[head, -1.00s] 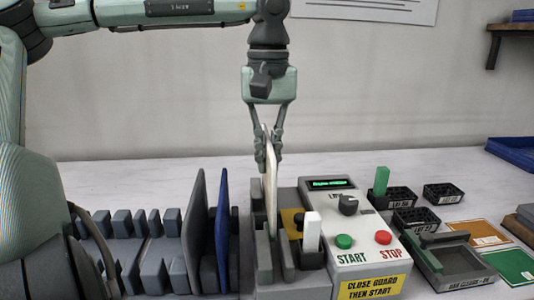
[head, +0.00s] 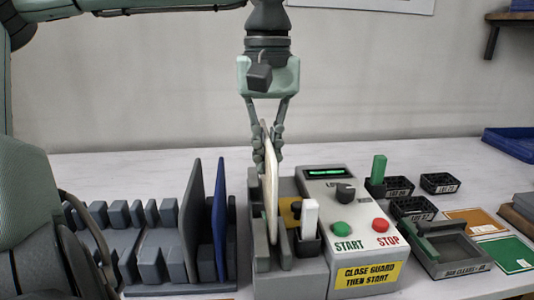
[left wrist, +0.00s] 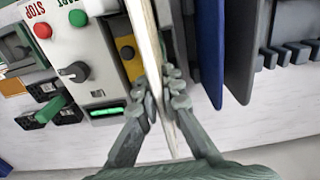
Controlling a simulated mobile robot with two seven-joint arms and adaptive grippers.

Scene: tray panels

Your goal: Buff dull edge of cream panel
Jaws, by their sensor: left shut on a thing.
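The cream panel (head: 270,190) stands upright on edge at the slot of the grey buffing machine (head: 265,265), in the head view. My left gripper (head: 268,145) is shut on its upper part, one finger on each side. In the left wrist view the panel (left wrist: 148,45) runs edge-on between the fingers (left wrist: 163,98). Its lower edge is partly hidden by the machine's grey guides. The control box (head: 345,220) has a green START button (head: 343,228), a red STOP button (head: 380,225), a dark knob (head: 345,193) and a lit green display. My right gripper is not in view.
A rack (head: 150,265) at left holds a grey panel (head: 192,215) and a blue panel (head: 219,215) close beside the machine. Small black bins (head: 413,208), a grey tray (head: 447,252), and orange and green mats (head: 508,254) lie at right.

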